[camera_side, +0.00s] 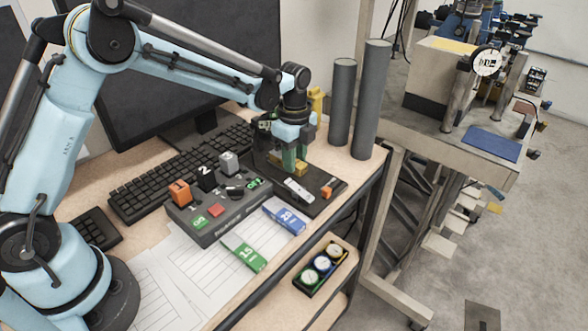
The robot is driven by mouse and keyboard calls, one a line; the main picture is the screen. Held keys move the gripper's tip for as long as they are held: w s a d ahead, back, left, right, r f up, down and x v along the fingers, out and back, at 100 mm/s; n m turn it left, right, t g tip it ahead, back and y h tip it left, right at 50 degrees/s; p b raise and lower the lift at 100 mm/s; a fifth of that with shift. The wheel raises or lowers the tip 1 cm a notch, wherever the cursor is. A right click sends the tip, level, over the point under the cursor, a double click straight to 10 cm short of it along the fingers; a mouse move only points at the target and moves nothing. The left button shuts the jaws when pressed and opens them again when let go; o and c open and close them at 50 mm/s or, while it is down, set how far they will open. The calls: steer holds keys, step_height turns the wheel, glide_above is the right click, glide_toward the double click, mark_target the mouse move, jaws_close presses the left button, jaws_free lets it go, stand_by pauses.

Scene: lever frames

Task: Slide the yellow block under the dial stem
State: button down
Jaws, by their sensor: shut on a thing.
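My gripper (291,162) points down over the dark base plate (327,198), and its lower end is close to the plate. It is shut on what appears to be the yellow block (301,169), which shows at the fingertips; the fingers partly hide it. Whether the block touches the plate cannot be told. A round white dial (487,62) shows on the pale machine at the back right, well away from my gripper. I cannot make out a dial stem near the block.
A grey lever (298,190) and an orange piece (327,192) are on the plate's front part. A dark box (220,207) with coloured blocks stands to the left. Two grey cylinders (370,100) stand behind on the right. A tray (339,268) holds three round gauges below.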

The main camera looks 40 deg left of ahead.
steer(key=shift+c, duration=1.9)
jaws_free()
steer(key=shift+r, duration=0.1)
steer(key=shift+d+r, duration=1)
steer(key=shift+r, duration=0.15)
steer(key=shift+d+r, duration=0.25)
steer(key=shift+r, duration=1)
steer(key=shift+d+r, duration=0.25)
steer(key=shift+r, duration=1)
